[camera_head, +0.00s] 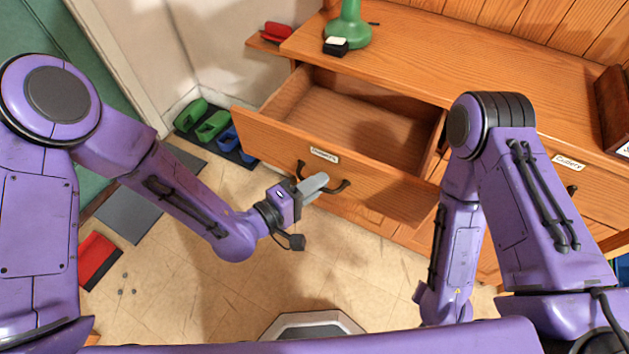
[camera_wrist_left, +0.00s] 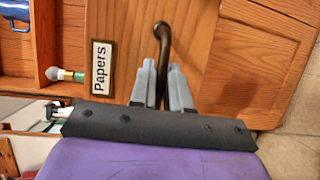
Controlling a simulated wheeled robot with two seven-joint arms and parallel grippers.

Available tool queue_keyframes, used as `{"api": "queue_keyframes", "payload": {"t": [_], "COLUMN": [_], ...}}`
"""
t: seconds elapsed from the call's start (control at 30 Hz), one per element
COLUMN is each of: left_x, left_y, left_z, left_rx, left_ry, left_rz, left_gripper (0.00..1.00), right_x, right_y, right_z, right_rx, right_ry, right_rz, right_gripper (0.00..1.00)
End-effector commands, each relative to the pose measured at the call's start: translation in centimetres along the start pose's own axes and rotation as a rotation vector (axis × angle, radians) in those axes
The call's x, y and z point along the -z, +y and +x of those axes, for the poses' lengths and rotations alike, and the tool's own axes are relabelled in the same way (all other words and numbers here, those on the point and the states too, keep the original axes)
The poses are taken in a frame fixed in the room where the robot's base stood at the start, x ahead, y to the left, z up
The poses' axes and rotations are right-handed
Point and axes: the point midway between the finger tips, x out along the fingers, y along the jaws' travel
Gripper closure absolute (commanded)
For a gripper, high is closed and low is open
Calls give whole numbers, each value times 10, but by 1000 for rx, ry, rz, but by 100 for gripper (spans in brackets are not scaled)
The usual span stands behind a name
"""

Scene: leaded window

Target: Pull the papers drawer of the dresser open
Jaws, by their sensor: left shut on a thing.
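The papers drawer (camera_head: 285,133) is pulled well out of the wooden dresser (camera_head: 420,50); its inside shows and looks empty in the head view. Its label (camera_wrist_left: 101,68) reads "Papers" in the left wrist view. The dark curved handle (camera_head: 338,186) is on the drawer front. My left gripper (camera_head: 318,183) is at the handle, its grey fingers on either side of it, shut on it. In the left wrist view the handle (camera_wrist_left: 163,38) runs down between the fingertips (camera_wrist_left: 160,75). My right arm (camera_head: 490,190) shows at the right; its gripper is out of view.
A green lamp base (camera_head: 348,25) and a small dark block with a white top (camera_head: 336,45) stand on the dresser top. Another drawer labelled Cutlery (camera_head: 569,162) is at the right. Green and blue shoes (camera_head: 212,125) lie on a mat by the wall. The floor before the drawer is clear.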

Motion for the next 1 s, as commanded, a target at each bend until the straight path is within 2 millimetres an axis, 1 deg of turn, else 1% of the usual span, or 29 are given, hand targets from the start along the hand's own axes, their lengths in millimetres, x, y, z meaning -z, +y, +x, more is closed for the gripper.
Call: {"api": "queue_keyframes", "payload": {"t": [0.07,0.1,0.13,0.37,0.47,0.57,0.8,0.9,1.0], "left_x": [0,0,0,0,0,1,1,1,0], "left_y": [0,0,0,0,0,-1,-1,0,0], "left_z": [0,0,0,0,-4,-18,-75,-92,-102], "left_rx": [-1,-1,-1,0,1,1,0,-1,0], "left_ry": [1,1,2,2,2,5,7,5,4], "left_rz": [0,0,0,0,-1,-3,-4,-1,-1], "left_gripper": [100,71,62,62,62,62,62,62,62], "right_x": [0,0,0,0,0,-1,-3,-4,-4], "right_y": [0,0,0,0,0,0,-1,-1,-1], "right_z": [0,0,0,0,1,3,8,9,9], "right_rx": [0,0,0,0,0,0,0,0,0], "right_ry": [0,0,0,0,0,0,0,0,0], "right_rz": [0,0,0,0,0,0,0,0,0], "right_gripper": [59,59,59,59,59,59,59,59,59]}}
